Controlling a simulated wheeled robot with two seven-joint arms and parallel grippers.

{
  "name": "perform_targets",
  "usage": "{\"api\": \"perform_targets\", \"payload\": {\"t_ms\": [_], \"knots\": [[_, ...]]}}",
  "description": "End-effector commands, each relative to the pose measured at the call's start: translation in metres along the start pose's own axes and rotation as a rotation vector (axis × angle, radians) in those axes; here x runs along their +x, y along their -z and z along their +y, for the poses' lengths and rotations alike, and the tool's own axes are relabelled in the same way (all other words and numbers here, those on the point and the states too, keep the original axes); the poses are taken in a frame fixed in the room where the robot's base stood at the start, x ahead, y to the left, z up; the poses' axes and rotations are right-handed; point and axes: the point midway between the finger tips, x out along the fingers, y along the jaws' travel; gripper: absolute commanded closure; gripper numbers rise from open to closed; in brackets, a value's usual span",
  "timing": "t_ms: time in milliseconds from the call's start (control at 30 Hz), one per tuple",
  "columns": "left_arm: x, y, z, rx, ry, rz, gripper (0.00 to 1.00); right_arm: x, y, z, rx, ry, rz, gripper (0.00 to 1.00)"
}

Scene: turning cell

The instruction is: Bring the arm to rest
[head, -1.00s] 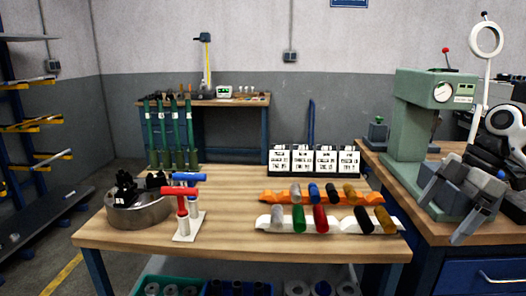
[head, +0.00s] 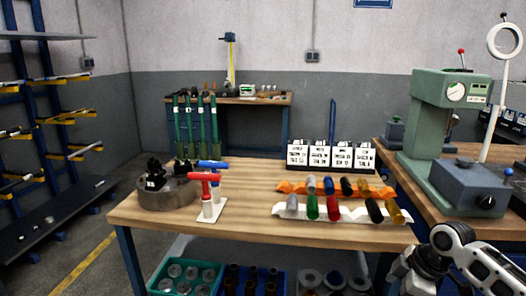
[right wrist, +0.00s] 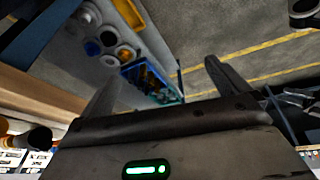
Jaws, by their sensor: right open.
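My right arm (head: 468,258) is low at the bottom right corner of the head view, beside the right end of the workbench. In the right wrist view my right gripper (right wrist: 165,92) is open, with its two fingers wide apart and nothing between them. It points over the floor and the lower shelf's bins. My left arm and gripper are not in view.
The wooden bench (head: 250,226) holds a metal chuck (head: 168,195), a red-handled tool (head: 205,190), and colored cylinders on an orange rack (head: 290,188) and a white rack (head: 345,215). A green press (head: 436,105) stands on the right bench. Bins (head: 188,277) sit below.

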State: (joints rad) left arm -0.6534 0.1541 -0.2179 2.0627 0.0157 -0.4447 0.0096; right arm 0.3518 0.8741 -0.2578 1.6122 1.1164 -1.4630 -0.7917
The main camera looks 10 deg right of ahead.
Motion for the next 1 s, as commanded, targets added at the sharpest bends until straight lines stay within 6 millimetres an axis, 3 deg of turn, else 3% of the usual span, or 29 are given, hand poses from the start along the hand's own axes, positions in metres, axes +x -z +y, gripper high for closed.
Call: {"api": "perform_targets", "payload": {"t_ms": [33, 133, 200, 300, 433, 600, 900, 1000], "knots": [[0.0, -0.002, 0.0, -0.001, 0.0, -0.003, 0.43, 0.036, 0.004, -0.025, 0.03, -0.005, 0.016, 0.0], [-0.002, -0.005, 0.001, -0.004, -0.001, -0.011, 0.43, 0.096, 0.015, -0.074, 0.125, -0.069, 0.083, 0.0], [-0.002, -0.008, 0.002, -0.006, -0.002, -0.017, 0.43, 0.126, 0.024, -0.115, 0.208, -0.118, 0.154, 0.0], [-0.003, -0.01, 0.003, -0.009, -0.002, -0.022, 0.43, 0.147, 0.036, -0.169, 0.341, -0.186, 0.272, 0.0], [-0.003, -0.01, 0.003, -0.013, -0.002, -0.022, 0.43, 0.145, 0.046, -0.222, 0.504, -0.266, 0.416, 0.0], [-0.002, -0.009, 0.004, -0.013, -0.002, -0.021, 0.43, 0.127, 0.051, -0.254, 0.63, -0.338, 0.533, 0.0], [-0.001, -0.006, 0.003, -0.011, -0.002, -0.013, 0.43, 0.12, 0.053, -0.261, 0.659, -0.362, 0.567, 0.0], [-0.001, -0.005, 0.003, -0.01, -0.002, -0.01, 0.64, 0.121, 0.052, -0.261, 0.659, -0.361, 0.566, 0.25]]}}
